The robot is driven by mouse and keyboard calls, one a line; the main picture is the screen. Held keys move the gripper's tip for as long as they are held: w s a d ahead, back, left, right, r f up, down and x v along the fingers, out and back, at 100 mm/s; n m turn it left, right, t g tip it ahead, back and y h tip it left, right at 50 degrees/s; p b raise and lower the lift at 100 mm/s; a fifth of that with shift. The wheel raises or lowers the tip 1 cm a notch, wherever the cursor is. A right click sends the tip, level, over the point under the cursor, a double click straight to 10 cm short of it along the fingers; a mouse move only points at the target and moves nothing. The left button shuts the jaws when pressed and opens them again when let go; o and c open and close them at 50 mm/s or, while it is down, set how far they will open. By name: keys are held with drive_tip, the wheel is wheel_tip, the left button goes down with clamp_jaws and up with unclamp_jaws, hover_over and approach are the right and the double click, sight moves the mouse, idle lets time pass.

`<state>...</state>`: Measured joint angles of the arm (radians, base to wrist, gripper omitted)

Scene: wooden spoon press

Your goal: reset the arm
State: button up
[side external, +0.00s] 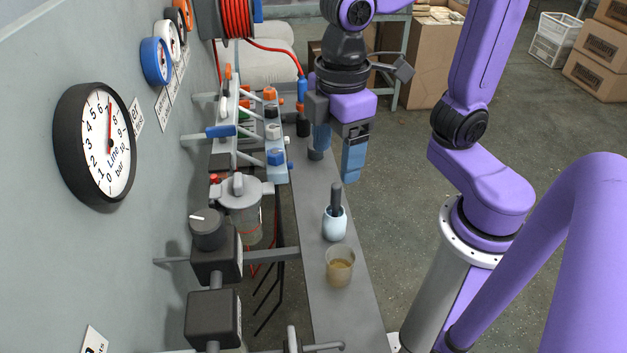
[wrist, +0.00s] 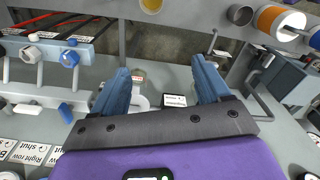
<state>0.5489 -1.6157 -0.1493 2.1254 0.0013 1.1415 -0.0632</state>
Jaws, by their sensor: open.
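My gripper (side external: 337,158) hangs fingers-down above the narrow grey shelf (side external: 338,317) in the side external view. Its blue fingers are spread apart with nothing held between them. In the wrist view the two blue fingers frame a gap (wrist: 161,85), through which a white-labelled part of the wall equipment shows beyond. A pale cup (side external: 335,225) with a dark handle standing in it is on the shelf, nearer the camera than my gripper and apart from it. What lies directly behind the far finger is partly hidden.
A beaker of amber liquid (side external: 340,268) stands on the shelf nearer the camera. The valve rack (side external: 277,140) and a round dial (side external: 96,143) are on the left. A red hose (side external: 285,52) runs behind my gripper. Open floor lies right of the shelf.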

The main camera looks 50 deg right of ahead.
drive_tip(key=s+d+f, duration=0.6)
drive_tip(key=s+d, duration=0.1)
drive_tip(key=d, duration=0.2)
drive_tip(key=shift+w+d, duration=0.1)
idle(2.1)
